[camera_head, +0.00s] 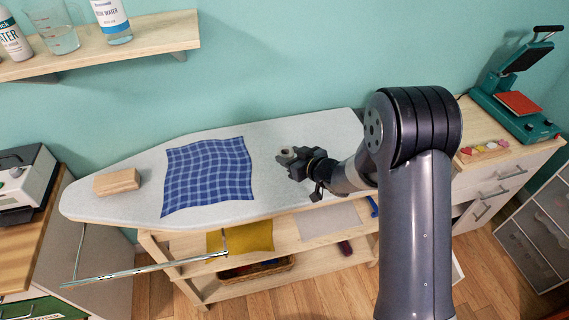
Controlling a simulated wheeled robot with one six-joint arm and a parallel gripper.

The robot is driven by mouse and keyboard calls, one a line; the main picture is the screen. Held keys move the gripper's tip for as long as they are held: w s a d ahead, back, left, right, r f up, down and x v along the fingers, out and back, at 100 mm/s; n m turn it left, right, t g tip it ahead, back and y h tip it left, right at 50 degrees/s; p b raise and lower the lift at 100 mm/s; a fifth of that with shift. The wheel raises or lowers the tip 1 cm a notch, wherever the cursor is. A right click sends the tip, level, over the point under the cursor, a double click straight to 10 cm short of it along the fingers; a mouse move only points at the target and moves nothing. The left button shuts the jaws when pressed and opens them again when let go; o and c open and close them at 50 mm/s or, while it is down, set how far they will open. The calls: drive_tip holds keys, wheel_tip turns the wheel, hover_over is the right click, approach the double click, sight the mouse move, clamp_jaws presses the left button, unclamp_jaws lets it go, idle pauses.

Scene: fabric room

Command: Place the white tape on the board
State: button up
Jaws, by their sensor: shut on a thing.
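The board is a pale grey ironing board (300,135) running across the middle of the view. My gripper (287,158) is over it, just right of a blue checked cloth (208,175). It is shut on a small whitish round thing, which looks like the white tape (286,151). The dark fingers hide part of the tape. I cannot tell whether the tape touches the board or is held above it.
A wooden block (117,182) lies at the board's left end. Bare board shows behind the gripper and around the cloth. A wooden shelf (120,42) with bottles hangs at upper left. A teal heat press (515,100) stands on the right cabinet. Below the board is a shelf with a yellow cloth (240,237).

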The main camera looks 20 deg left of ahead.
drive_tip(key=shift+f+p, duration=0.3)
drive_tip(key=shift+f, duration=2.55)
drive_tip(key=shift+f, duration=0.1)
drive_tip(key=o, duration=0.9)
drive_tip(key=shift+o, duration=0.2)
drive_tip(key=shift+r, duration=0.2)
drive_tip(key=shift+s+d, duration=0.2)
drive_tip(key=shift+d, duration=0.15)
drive_tip(key=b+v, duration=0.2)
drive_tip(key=v, duration=0.9)
drive_tip(key=shift+s, duration=0.1)
